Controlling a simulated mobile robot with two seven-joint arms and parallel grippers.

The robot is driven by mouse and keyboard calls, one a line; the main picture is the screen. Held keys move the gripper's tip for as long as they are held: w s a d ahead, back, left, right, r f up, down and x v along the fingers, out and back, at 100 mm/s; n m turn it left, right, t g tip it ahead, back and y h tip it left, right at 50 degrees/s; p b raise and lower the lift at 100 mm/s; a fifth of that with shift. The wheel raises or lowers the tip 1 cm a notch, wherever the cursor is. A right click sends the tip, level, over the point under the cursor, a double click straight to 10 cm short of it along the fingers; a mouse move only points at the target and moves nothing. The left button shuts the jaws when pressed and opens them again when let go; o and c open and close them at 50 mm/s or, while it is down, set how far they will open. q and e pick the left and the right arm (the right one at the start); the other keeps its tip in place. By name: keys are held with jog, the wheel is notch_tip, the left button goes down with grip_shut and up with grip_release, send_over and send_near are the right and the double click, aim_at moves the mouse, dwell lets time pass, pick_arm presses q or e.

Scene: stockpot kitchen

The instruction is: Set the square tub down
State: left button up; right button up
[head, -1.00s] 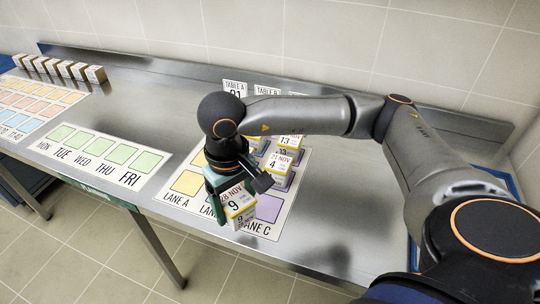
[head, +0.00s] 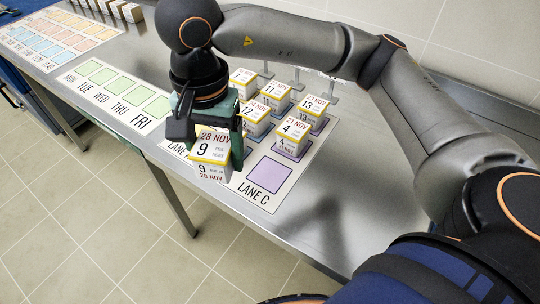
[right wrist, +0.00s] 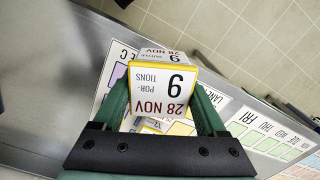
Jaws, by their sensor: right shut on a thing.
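The square tub (head: 213,145) has a white lid with a yellow rim, marked 28 NOV and 9. My right gripper (head: 206,153) is shut on it, its green fingers on two opposite sides. The tub is over the front of the lane sheet (head: 243,190), left of the bare purple Lane C square (head: 269,176). It hides most of the Lane B label and part of Lane A. The tub's lid also faces the right wrist view (right wrist: 160,90), between the fingers (right wrist: 162,98). I cannot tell its exact gap from the sheet. My left gripper is out of view.
Several similar tubs stand in rows behind, the nearest being 21 NOV, 4 (head: 293,132). A weekday sheet with green squares (head: 103,75) lies left, empty. Several small boxes (head: 132,12) stand at the back left. The steel table (head: 335,190) is bare at right, with its front edge close.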

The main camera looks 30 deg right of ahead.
aim_at(202, 158)
jog(key=a+m, duration=0.1)
jog(key=s+r+m+b, duration=0.1)
jog(key=a+m, duration=0.1)
jog(key=shift+s+a+r+m, duration=0.2)
jog(key=shift+a+r+m, duration=0.1)
jog(key=shift+s+r+m, duration=0.15)
jog(key=shift+m, duration=0.25)
jog(key=d+f, duration=0.2)
jog(key=d, duration=0.2)
jog(key=w+d+f+b, duration=0.1)
jog(key=d+f, duration=0.2)
jog(key=d, duration=0.1)
jog(key=w+d+f, duration=0.1)
jog(key=d+f, duration=0.2)
jog(key=d, duration=0.1)
jog(key=shift+w+d+f, duration=0.1)
jog(key=shift+d+f, duration=0.5)
jog(key=shift+f, duration=0.1)
notch_tip(202, 158, down, 3)
jog(key=shift+d+f, duration=0.15)
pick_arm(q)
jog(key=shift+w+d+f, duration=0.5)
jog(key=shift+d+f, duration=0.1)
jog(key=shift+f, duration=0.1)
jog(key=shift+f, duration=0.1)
